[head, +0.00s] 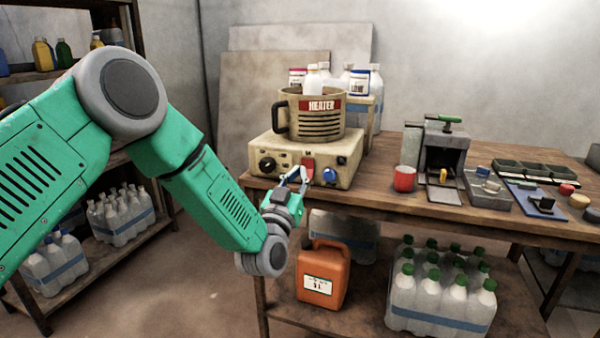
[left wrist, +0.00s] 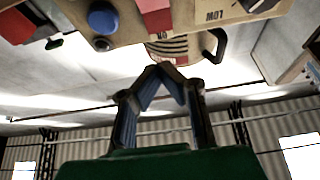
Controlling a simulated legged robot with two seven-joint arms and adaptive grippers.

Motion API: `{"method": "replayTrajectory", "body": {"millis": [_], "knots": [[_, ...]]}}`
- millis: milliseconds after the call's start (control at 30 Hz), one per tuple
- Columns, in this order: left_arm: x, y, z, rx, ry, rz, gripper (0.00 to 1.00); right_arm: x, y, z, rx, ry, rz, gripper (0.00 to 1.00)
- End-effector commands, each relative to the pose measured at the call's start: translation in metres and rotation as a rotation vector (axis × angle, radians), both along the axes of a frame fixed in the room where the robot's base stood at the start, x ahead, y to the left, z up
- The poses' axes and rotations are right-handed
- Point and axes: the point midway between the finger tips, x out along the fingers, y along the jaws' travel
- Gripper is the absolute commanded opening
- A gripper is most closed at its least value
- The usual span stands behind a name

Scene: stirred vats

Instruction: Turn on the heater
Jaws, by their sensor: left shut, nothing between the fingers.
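The heater (head: 257,156) is a beige box with a front panel on the wooden table, with a beige pot-like vessel labelled HEATER (head: 320,106) on top. Its panel carries a black dial (head: 267,165), a red switch (head: 308,164) and a blue knob (head: 330,175). My left gripper (head: 303,174) is shut and empty, its fingertips just in front of the panel by the red switch. In the left wrist view, the panel appears upside down, with the red switch (left wrist: 155,16) beyond the closed fingertips (left wrist: 165,70). Contact with the switch cannot be told. My right gripper is out of view.
An orange canister (head: 322,275) and bottles with green caps (head: 440,300) are on the lower shelf. Shelving stands at left.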

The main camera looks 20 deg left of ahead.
Motion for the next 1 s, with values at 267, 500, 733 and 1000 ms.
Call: {"method": "replayTrajectory", "body": {"millis": [267,500,733,1000], "knots": [[-0.042,0.003,0.000,0.001,0.001,0.000,0.00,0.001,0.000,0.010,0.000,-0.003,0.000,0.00],[-0.077,0.003,-0.003,0.001,0.001,0.000,0.00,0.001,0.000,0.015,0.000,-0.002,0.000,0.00],[-0.087,0.004,-0.004,0.001,-0.001,0.001,0.00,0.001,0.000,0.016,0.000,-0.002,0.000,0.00],[-0.087,0.004,-0.004,0.001,-0.001,0.001,0.00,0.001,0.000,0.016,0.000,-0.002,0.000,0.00]]}}
